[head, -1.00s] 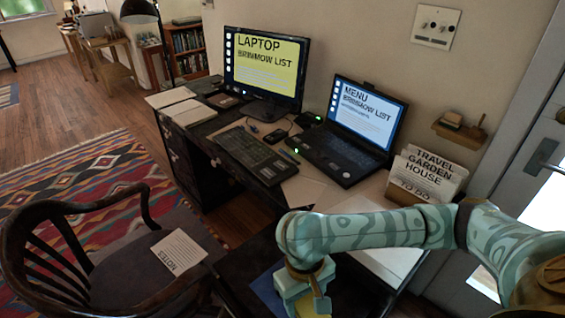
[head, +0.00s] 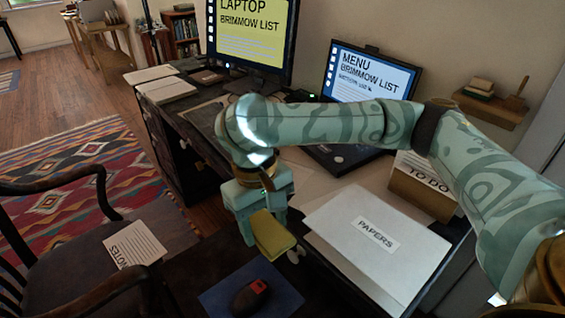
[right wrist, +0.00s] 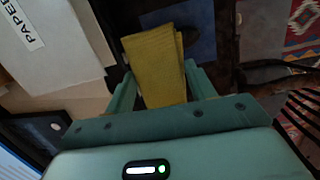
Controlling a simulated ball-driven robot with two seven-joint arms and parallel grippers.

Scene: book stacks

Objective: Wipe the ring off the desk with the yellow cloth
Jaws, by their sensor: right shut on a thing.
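My right gripper (head: 268,222) is shut on the yellow cloth (head: 274,238). The cloth hangs folded between the fingers, above the desk's front edge area left of the papers folder. In the right wrist view the cloth (right wrist: 155,65) sticks out beyond the fingers of the gripper (right wrist: 160,88). The desk (head: 310,185) shows bare only in part, as the right arm covers much of its middle. I cannot make out a ring on it. My left gripper is not in view.
A white papers folder (head: 350,255) lies just right of the gripper, with a TO DO holder (head: 420,200) behind. A laptop (head: 365,80) and monitor (head: 250,40) stand farther back. Below, a blue mat (head: 285,290) bears a dark red-topped object (head: 250,297). A chair (head: 75,275) is at left.

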